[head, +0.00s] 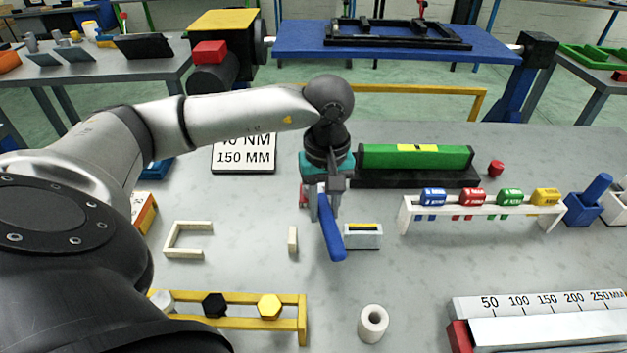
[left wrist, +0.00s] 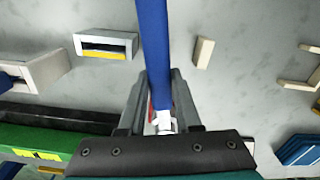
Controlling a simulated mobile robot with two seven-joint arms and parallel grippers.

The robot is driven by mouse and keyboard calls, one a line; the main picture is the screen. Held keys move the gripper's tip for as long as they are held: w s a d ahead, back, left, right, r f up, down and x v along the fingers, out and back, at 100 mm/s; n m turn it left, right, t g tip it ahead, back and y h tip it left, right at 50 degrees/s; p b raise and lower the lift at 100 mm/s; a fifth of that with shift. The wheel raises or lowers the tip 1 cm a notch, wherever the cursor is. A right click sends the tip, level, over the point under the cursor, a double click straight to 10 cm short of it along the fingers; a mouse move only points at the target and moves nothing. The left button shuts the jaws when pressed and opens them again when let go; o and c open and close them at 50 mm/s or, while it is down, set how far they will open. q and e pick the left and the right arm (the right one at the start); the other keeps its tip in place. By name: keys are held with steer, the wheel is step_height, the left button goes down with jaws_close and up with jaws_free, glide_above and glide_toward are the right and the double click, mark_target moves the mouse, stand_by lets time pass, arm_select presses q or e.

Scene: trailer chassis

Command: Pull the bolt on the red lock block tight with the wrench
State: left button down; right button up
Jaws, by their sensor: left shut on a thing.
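My left gripper (head: 326,200) is shut on the blue-handled wrench (head: 331,238), just left of the green block. The handle slants down toward the front in the head view. In the left wrist view the blue handle (left wrist: 152,45) runs up from between the fingers (left wrist: 160,100), and a short silvery part (left wrist: 163,122) shows below it. A small red patch (head: 303,197) shows beside the gripper, perhaps the red lock block. The gripper hides most of it, and I cannot see the bolt or how the wrench's head meets it. My right gripper is out of view.
A green block (head: 415,157) lies on a black base right of the gripper. A white rack (head: 480,212) with coloured sockets stands farther right. A small grey box (head: 363,237) and a cream block (head: 293,240) lie near the handle. A white ring (head: 373,323) stands in front.

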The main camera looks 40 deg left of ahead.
arm_select(q)
steer(key=shift+s+a+m+b, duration=0.4)
steer(key=shift+s+m+b, duration=0.05)
steer(key=shift+m, duration=0.35)
steer(key=shift+w+d+n, duration=0.15)
steer(key=shift+n, duration=0.15)
steer(key=shift+r, duration=0.2)
steer(key=shift+r+p, duration=1.8)
steer(key=shift+r, duration=1.1)
steer(key=s+d+r+m, duration=0.1)
steer(key=d+r+m, duration=0.2)
steer(key=d+m, duration=0.6)
steer(key=d, duration=0.3)
steer(key=shift+s+d, duration=0.3)
